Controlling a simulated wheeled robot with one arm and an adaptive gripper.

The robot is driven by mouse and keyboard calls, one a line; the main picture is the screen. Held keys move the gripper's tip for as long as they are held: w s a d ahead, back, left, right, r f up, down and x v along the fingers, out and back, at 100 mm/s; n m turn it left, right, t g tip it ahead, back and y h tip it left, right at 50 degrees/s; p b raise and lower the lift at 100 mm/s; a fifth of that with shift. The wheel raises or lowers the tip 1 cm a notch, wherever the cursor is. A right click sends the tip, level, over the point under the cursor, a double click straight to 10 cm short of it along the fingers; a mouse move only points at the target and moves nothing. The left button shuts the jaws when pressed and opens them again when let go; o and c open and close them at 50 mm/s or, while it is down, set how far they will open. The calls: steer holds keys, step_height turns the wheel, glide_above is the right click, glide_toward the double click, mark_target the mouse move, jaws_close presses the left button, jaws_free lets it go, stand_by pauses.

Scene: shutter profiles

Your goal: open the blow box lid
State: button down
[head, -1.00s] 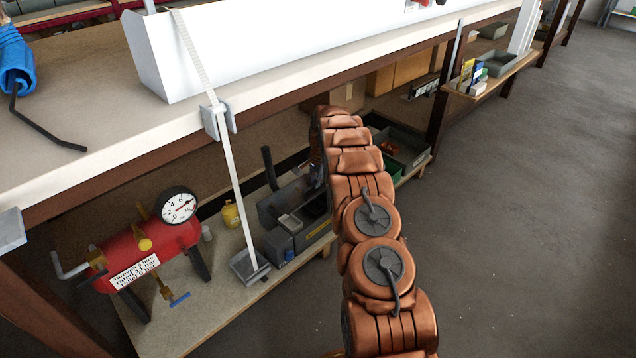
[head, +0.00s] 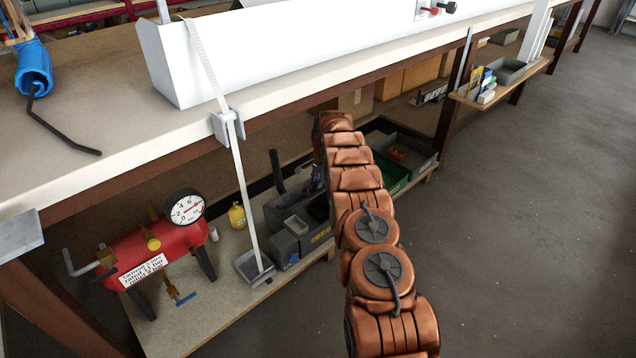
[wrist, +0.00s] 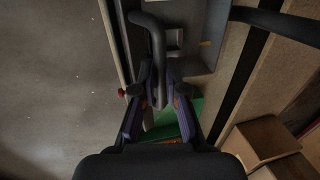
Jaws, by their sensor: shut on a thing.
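The grey blow box (head: 291,217) sits on the lower shelf under the bench, left of my arm in the head view. A dark upright bar (head: 277,172) rises at its back. In the wrist view the grey box (wrist: 200,35) is at the top, with a dark curved handle (wrist: 154,45) bending down from it. My gripper (wrist: 160,95) is shut on the lower end of this handle, one finger on each side. In the head view my gripper is mostly hidden behind my arm. How far the lid stands open cannot be told.
A red pressure tank (head: 155,255) with a gauge and a yellow bottle (head: 237,215) stand left on the shelf (head: 215,310). A white strip hangs into a small grey tray (head: 255,268). Bins (head: 405,150) stand behind my arm. The floor (head: 520,250) at right is clear.

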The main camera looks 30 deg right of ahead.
steer(key=shift+w+a+r+p, duration=0.2)
steer(key=shift+w+r+p, duration=0.25)
steer(key=shift+r+p, duration=0.25)
steer(key=shift+w+r, duration=0.2)
steer(key=shift+w+d+r, duration=0.1)
steer(key=shift+d+r, duration=0.05)
stand_by(0.6)
stand_by(0.4)
steer(key=c, duration=1.4)
jaws_free()
steer(key=shift+o, duration=1)
steer(key=shift+s+f, duration=0.25)
steer(key=shift+f, duration=0.05)
